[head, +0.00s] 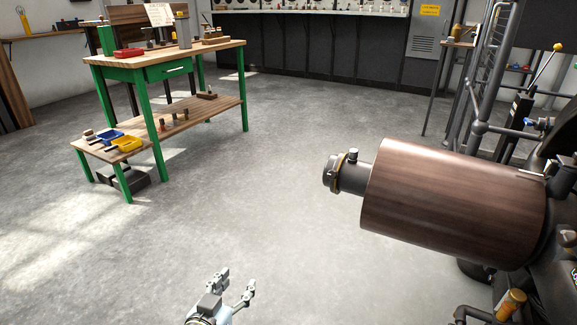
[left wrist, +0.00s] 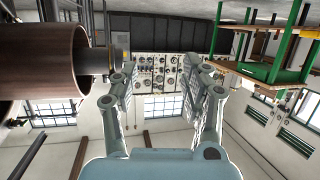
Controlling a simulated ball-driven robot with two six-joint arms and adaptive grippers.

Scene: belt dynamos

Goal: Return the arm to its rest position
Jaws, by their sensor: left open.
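My left gripper (head: 232,284) shows at the bottom middle of the head view, over bare grey floor. Its two grey fingers are spread apart with nothing between them. In the left wrist view the same gripper (left wrist: 163,80) is open and empty, and the room appears upside down behind it. My right gripper is in neither view.
A large brown cylinder (head: 455,205) on dark machinery stands at the right; it also shows in the left wrist view (left wrist: 40,60). A green-legged workbench (head: 215,47) with trays stands at the upper left. Dark cabinets (head: 310,47) line the back. The floor (head: 260,180) between is clear.

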